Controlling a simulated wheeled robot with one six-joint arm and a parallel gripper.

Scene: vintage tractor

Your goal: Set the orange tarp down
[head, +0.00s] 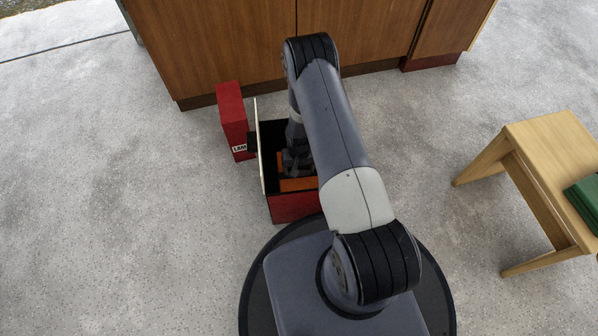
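The orange tarp (298,185) shows as a small orange patch inside an open box (295,208) with red outer walls and a dark interior. My gripper (293,165) points down into this box, right by the tarp. My arm covers much of the box and the far part of the tarp. The fingers are dark and small, so I cannot tell whether they are open or shut, or whether they touch the tarp.
A red upright box (232,115) with a white label stands left of the open box. A pale panel (260,150) rises along the open box's left side. A wooden cabinet (215,45) stands behind. A wooden stool (545,150) with a green item (585,200) is at right. Left floor is clear.

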